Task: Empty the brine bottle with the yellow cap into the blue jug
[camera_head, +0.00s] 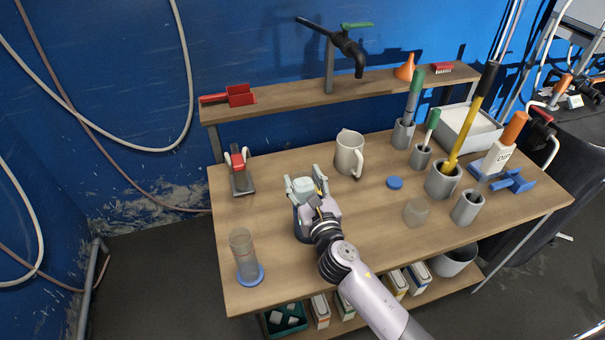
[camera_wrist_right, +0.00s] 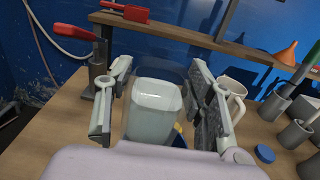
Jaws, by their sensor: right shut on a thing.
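My right gripper (camera_head: 305,184) comes in over the middle of the table and is shut on a pale, translucent bottle (camera_wrist_right: 154,110). In the right wrist view the bottle's flat whitish end faces up between the two fingers. A bit of yellow (camera_wrist_right: 179,138), possibly the cap, shows low beside it. A dark blue, see-through vessel (camera_head: 299,223), apparently the blue jug, shows below the gripper. The gripper hides much of it, and I cannot tell whether the bottle is inside it or above it. My left gripper is not in view.
A cream jug (camera_head: 347,155) and a blue disc (camera_head: 395,182) are on the table (camera_head: 270,175). A clear cylinder (camera_head: 243,250) stands front left. Grey cups (camera_head: 442,182) holding tools and an orange-capped white bottle (camera_head: 496,158) stand right. A shelf with a tap (camera_head: 347,46) runs behind.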

